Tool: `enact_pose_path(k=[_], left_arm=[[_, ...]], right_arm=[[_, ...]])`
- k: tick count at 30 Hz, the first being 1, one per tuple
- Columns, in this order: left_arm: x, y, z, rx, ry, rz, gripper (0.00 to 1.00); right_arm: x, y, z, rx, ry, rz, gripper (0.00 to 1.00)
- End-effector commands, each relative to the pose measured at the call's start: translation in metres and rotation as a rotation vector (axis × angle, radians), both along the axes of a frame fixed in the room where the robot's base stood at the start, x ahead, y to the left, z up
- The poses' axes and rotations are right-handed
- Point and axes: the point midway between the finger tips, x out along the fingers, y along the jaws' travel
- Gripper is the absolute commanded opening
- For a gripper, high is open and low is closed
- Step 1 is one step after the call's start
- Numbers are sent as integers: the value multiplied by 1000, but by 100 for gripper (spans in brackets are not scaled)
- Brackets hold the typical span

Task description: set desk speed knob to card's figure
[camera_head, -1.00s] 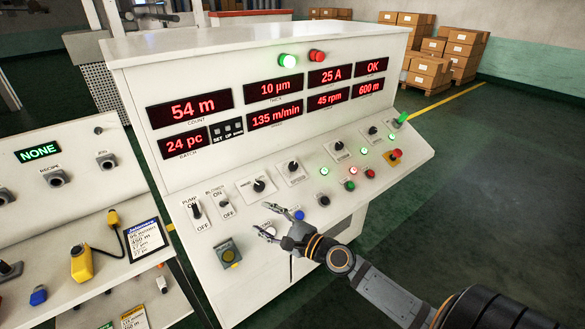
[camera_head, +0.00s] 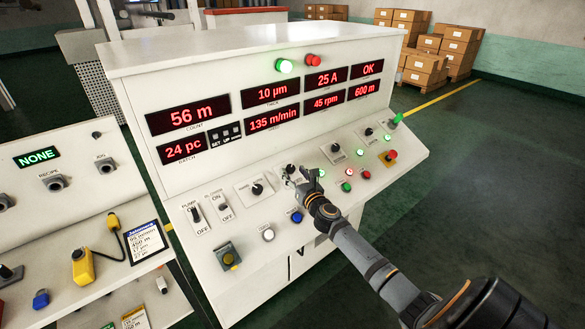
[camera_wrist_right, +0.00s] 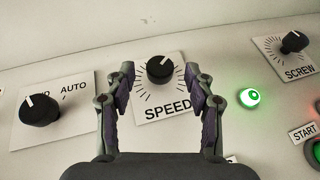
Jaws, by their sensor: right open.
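The speed knob (camera_wrist_right: 160,68) is black with a white pointer line, on a white plate (camera_wrist_right: 165,111) marked SPEED with dial ticks. In the right wrist view it sits ahead of and between the fingers of my right gripper (camera_wrist_right: 162,85), which is open and empty. In the head view my right gripper (camera_head: 302,177) is over the sloped desk panel and partly covers the knob (camera_head: 290,169). The card (camera_head: 146,240), headed in blue, lies on the left console; its lines are small, one reads like 450 m. My left gripper is not in view.
An AUTO selector (camera_wrist_right: 39,109) is left of the speed knob and the screw knob (camera_wrist_right: 294,42) is right. A green lamp (camera_wrist_right: 249,98) and START button lie close to the right finger. Red displays (camera_head: 274,119) above show 135 m/min.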

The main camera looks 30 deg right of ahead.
Motion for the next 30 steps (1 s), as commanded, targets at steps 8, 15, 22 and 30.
enact_pose_path(k=[8, 15, 22, 30], left_arm=[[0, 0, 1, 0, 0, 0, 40], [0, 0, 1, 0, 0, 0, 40], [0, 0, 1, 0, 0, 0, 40], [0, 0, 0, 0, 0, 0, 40]], right_arm=[[20, -3, -1, -2, 0, 1, 54], [20, -3, -1, -2, 0, 1, 47], [20, -3, -1, -2, 0, 1, 16], [19, -4, -1, -5, 0, 6, 0]])
